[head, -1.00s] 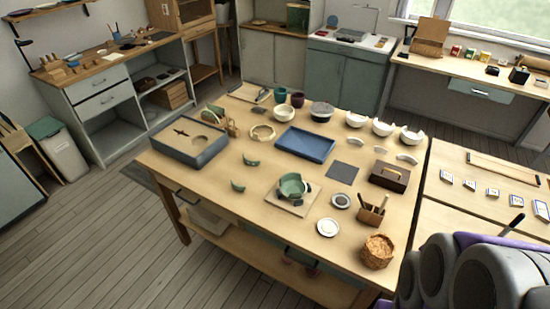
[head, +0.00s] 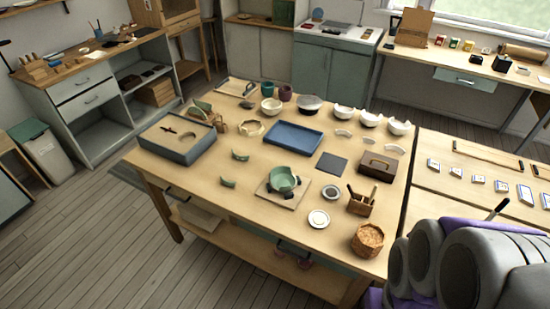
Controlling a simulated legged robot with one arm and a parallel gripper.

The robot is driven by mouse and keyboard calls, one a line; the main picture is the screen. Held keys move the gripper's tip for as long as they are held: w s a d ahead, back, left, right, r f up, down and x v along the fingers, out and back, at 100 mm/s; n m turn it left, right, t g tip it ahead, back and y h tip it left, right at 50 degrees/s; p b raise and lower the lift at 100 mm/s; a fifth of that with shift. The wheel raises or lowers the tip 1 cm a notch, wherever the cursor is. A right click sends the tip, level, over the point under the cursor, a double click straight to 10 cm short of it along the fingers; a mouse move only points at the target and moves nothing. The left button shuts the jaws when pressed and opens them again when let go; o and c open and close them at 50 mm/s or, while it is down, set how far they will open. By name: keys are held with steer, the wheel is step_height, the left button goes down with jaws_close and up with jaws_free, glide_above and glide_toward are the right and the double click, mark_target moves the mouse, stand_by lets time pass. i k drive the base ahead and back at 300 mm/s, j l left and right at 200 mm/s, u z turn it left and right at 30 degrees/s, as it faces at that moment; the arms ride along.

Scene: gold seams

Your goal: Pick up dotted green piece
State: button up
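Two small curved green pieces lie apart on the wooden table (head: 200,200): one green piece (head: 240,156) left of the blue tray, and another green piece (head: 228,183) nearer the table's front edge. Dots are too small to make out on either. A broken-looking green bowl (head: 283,179) stands on a square board (head: 300,196) to their right. My gripper is not in view; only grey and purple parts of my own body fill the lower right corner.
A grey box (head: 180,152) stands at the table's left end. A blue tray (head: 293,139), white bowls (head: 370,119), a dark wooden box (head: 378,166), a tool holder (head: 360,203) and a woven basket (head: 367,241) occupy the rest. The table's front left is clear, with open floor (head: 90,230) beyond.

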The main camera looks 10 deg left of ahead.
mark_target(239, 158)
steer(key=i+j, duration=0.15)
steer(key=j, duration=0.35)
steer(key=i+j, duration=0.2)
steer(key=j, duration=0.25)
steer(key=i+j, duration=0.15)
steer(key=j, duration=0.35)
steer(key=i+j, duration=0.2)
steer(key=j, duration=0.25)
steer(key=i+j, duration=0.15)
steer(key=j, duration=0.35)
steer(key=i+j, duration=0.2)
steer(key=j, duration=0.25)
steer(key=i+j, duration=0.15)
steer(key=j, duration=0.35)
steer(key=i+j+z, duration=0.1)
steer(key=j, duration=0.35)
steer(key=i, duration=0.1)
